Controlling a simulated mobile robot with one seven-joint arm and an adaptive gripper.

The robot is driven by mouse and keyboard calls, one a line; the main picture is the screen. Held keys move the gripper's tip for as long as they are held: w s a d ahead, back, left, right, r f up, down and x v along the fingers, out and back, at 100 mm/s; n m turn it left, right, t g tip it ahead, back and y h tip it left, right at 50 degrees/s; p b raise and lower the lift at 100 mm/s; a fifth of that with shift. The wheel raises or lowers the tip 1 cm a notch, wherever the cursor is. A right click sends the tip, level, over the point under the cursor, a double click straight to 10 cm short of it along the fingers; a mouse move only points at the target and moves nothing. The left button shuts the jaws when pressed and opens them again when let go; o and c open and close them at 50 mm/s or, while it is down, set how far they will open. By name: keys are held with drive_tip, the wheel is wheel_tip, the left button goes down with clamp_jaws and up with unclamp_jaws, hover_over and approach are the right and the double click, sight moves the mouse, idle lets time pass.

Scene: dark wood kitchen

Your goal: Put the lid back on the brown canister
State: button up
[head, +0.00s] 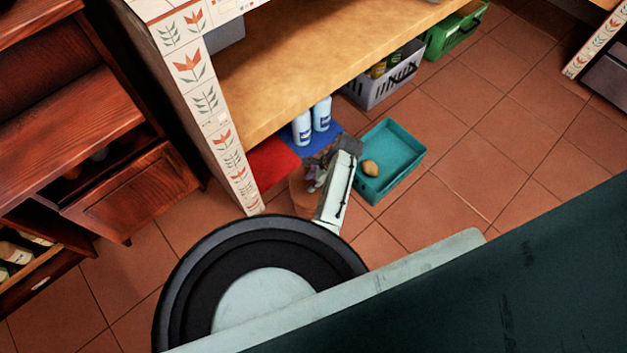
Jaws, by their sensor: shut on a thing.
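My gripper (315,180) is small and partly hidden by my own arm. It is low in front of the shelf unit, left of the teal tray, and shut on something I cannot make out. A brownish shape (301,203) shows just below and left of the gripper, and it may be the brown canister. Its top and any contact with the gripper are not clear. I cannot identify the lid. A small tan rounded thing (370,168) lies in the teal tray (402,177), apart from the gripper.
Blue-and-white bottles (302,128) stand on a blue mat beside a red one (270,163) under the wooden shelf (300,75). A grey basket (378,92) and green crate (455,30) stand farther back. A tiled post (215,120) is at left. Floor tiles at right are clear.

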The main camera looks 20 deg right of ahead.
idle(0.3)
drive_tip(key=o, duration=1)
drive_tip(key=shift+o, duration=0.4)
drive_tip(key=o, duration=0.4)
drive_tip(key=shift+r, duration=0.2)
drive_tip(key=shift+r+p, duration=3.35)
drive_tip(key=shift+p, duration=0.55)
drive_tip(key=shift+c, duration=0.4)
